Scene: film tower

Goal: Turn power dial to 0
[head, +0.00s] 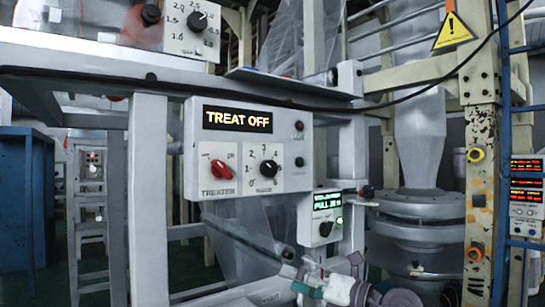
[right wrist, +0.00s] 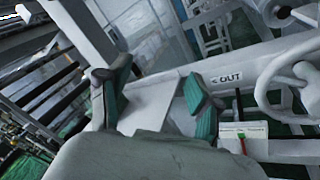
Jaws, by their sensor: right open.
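The power dial (head: 268,168) is a black knob with a scale of numbers around it, on the right of the white treater panel (head: 225,120). I cannot clearly read where its pointer stands. Beside it on the left is a red TREATER switch (head: 221,169). The display (head: 237,119) above reads TREAT OFF. My right gripper (head: 300,281) is low in the head view, below and to the right of the dial, apart from the panel. In the right wrist view its teal fingers (right wrist: 158,98) are spread with nothing between them. My left gripper is not in view.
A smaller box (head: 320,217) with a green display and black knob is right of the panel, above my right gripper. Another dial box (head: 192,28) is at upper left. The right wrist view shows a handwheel (right wrist: 290,84) and an OUT label (right wrist: 227,78).

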